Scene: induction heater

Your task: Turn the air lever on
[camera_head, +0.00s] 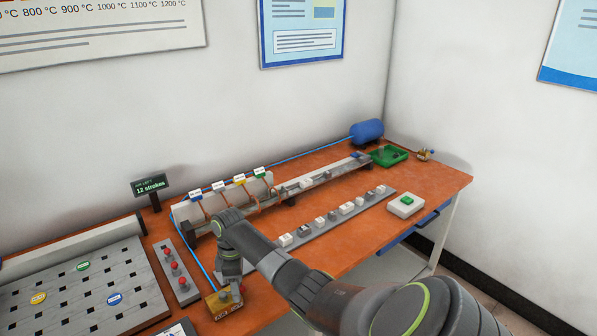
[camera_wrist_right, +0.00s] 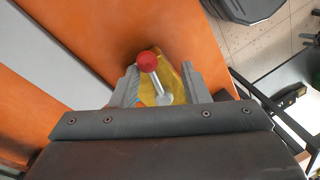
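The air lever is a metal rod with a red ball knob (camera_wrist_right: 147,61) on a yellow block. In the right wrist view it leans up and to the left. In the head view the yellow block (camera_head: 220,308) with its "AIR" label sits at the table's front edge, partly hidden by my right gripper. My right gripper (camera_head: 232,284) is just over the block, pointing down. In the right wrist view its two fingers (camera_wrist_right: 160,84) are apart, one on each side of the lever, with gaps visible. My left gripper is out of view.
A grey strip with several red buttons (camera_head: 175,269) lies left of the block. A slotted grey plate (camera_head: 75,290) is further left. Rails with switches (camera_head: 335,215) run along the table behind my right arm. A blue tank (camera_head: 367,131) and green tray (camera_head: 388,155) stand far right.

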